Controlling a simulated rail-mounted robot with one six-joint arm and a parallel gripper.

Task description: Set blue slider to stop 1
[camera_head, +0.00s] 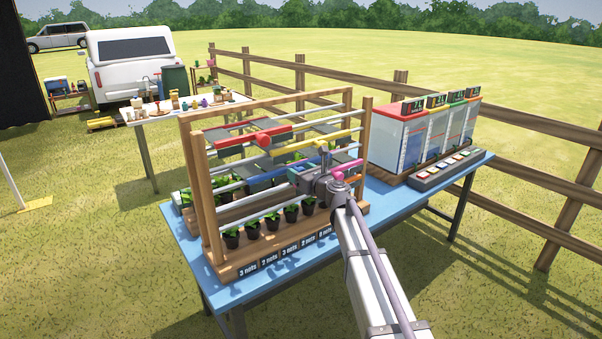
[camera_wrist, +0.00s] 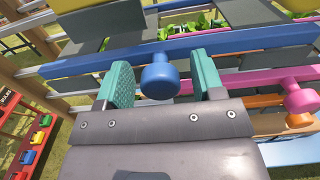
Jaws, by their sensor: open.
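The blue slider is a long blue bar with a round blue knob (camera_wrist: 160,78), on a wooden rack (camera_head: 198,190) that stands on a blue table. In the wrist view the knob sits between the two teal finger pads of my gripper (camera_wrist: 161,84), with gaps at both sides. My gripper is open and holds nothing. Labels with nut counts (camera_head: 285,254) run along the rack's base; I cannot tell which mark is stop 1.
A pink knob (camera_wrist: 302,98) and pink bar are close to the right of my gripper. A red bar (camera_head: 254,140) and a yellow bar (camera_head: 305,147) cross higher up. Potted plants (camera_head: 271,221) stand below. A glass-fronted cabinet (camera_head: 410,140) and a button panel (camera_head: 450,167) are to the right.

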